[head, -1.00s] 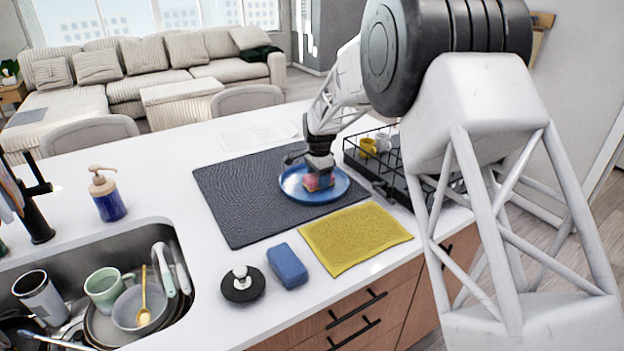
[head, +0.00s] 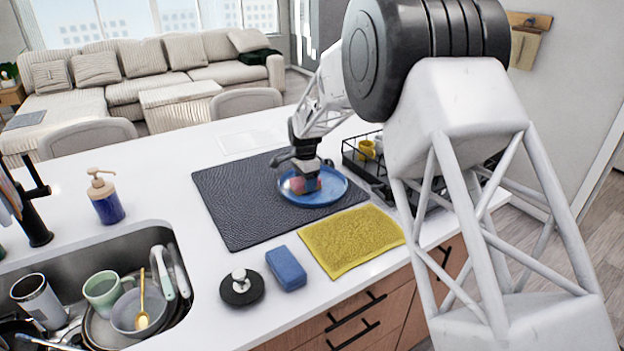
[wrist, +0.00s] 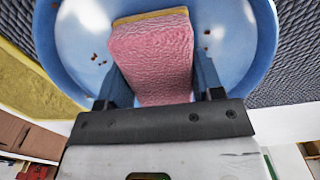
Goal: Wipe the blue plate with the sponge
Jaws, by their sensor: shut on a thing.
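The blue plate (head: 335,190) lies on the dark mat (head: 232,205). In the wrist view the plate (wrist: 262,40) shows several small brown specks on both sides of the sponge. My gripper (head: 300,181) is over the left part of the plate, pointing down. It is shut on a pink sponge with a yellow layer, seen between the fingers in the wrist view (wrist: 152,55). The sponge is low at the plate's surface; I cannot tell exactly whether it touches. The plate under the sponge is hidden.
A yellow cloth (head: 350,240) lies in front of the plate. A blue block (head: 287,268) and a black sink stopper (head: 242,288) lie to the left. A black dish rack (head: 372,172) stands right of the plate. The sink (head: 145,245) holds dishes.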

